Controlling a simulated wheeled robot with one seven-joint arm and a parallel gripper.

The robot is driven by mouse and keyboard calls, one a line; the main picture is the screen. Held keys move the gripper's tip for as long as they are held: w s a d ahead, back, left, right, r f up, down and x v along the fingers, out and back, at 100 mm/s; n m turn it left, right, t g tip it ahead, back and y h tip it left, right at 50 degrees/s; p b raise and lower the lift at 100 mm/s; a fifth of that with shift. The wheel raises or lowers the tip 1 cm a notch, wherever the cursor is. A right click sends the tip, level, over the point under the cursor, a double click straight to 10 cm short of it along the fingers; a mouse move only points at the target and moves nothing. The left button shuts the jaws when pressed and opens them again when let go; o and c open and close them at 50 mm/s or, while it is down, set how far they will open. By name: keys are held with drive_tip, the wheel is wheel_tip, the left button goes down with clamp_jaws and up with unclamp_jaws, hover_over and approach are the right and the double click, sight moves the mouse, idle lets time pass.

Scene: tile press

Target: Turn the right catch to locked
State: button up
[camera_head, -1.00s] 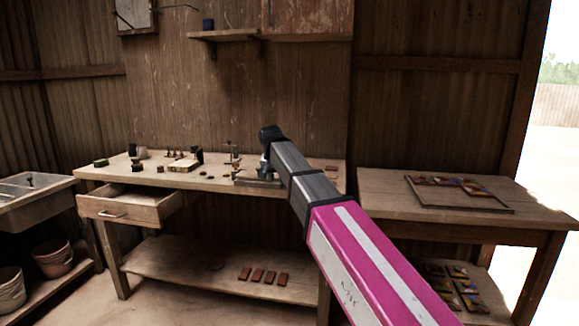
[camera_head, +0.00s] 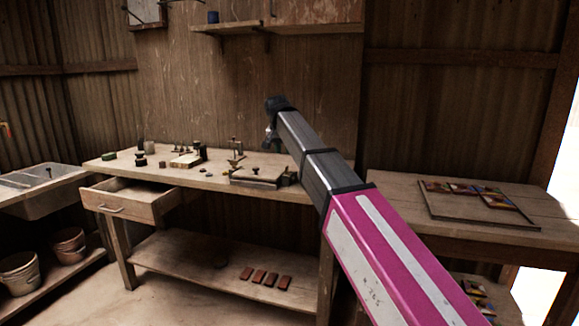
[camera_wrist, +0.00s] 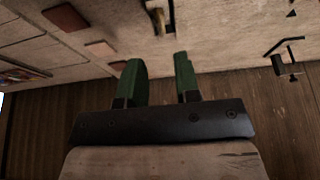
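The tile press (camera_head: 258,176) is a low metal-and-wood block on the bench, near its right end. Its catches are too small in the head view to tell right from left or how they are turned. My gripper (camera_head: 270,134) is above and behind the press, apart from it, at the end of my magenta and grey arm. In the wrist view, my gripper (camera_wrist: 158,72) has two green fingers with a clear gap and nothing between them. A small pale metal fitting (camera_wrist: 158,16) lies beyond the fingertips at the top edge, partly cut off; I cannot tell if it is a catch.
The bench (camera_head: 125,170) has small pots and tools left of the press and an open drawer (camera_head: 125,198). A side table (camera_head: 400,187) with a tile frame (camera_head: 433,214) stands right. In the wrist view, a black bracket-like item (camera_wrist: 287,56) is right of the fingers.

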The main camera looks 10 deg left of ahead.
sight(287, 166)
drive_tip(key=x, duration=0.8)
drive_tip(key=shift+f, duration=0.2)
drive_tip(key=shift+c, duration=0.3)
clamp_jaws()
